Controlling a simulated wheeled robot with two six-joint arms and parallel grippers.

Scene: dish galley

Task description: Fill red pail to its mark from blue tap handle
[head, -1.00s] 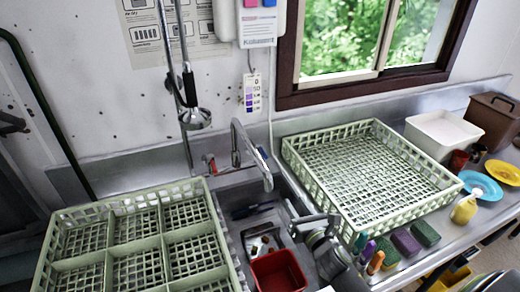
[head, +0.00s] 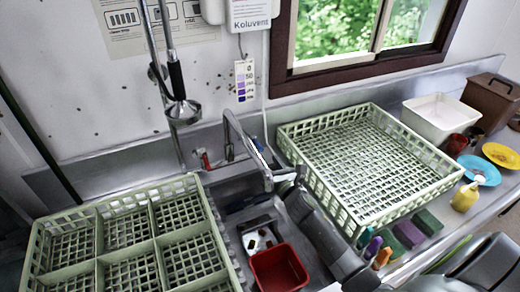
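The red pail (head: 279,268) stands upright in the sink (head: 232,192), below the tap's spout. I cannot make out a mark or any water in it. The grey tap (head: 246,147) arches over the sink from the back wall. A red tap handle (head: 204,160) is at its left. A small bluish part (head: 258,146) shows at the right of the spout; I cannot tell for sure that it is the blue handle. My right gripper (head: 284,176) is close to the right of the spout's end, above and behind the pail. Its fingers are too small to read. My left gripper is out of view.
A divided green rack (head: 100,262) lies left of the sink and an open green rack (head: 291,158) right of it. A spray hose (head: 180,108) hangs behind. Sponges (head: 408,234), bottles (head: 374,248), plates and a white tub (head: 440,116) crowd the right counter.

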